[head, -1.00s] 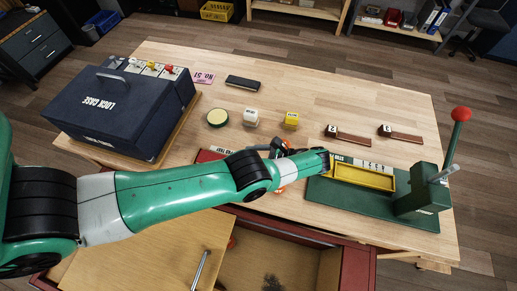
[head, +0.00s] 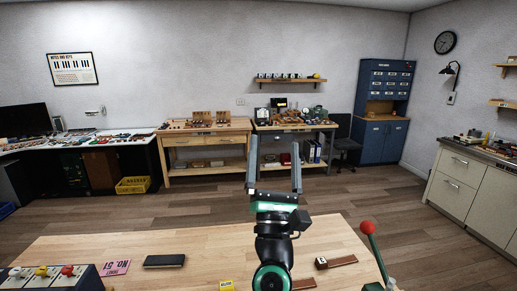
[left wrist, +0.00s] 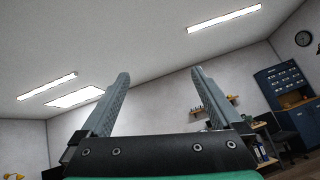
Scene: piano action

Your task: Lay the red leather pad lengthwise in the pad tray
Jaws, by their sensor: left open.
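My left gripper (head: 274,150) stands upright above the near workbench in the head view, its two fingers pointing up and well apart. In the left wrist view the left gripper (left wrist: 160,72) is open, with nothing between its fingers and only ceiling and wall beyond. I see neither the red leather pad nor the pad tray in either view now; the head view takes in only the far part of the workbench top. My right gripper is not in view.
A red-knobbed lever (head: 367,228) rises at right. Open floor lies beyond, before a blue cabinet (head: 384,110).

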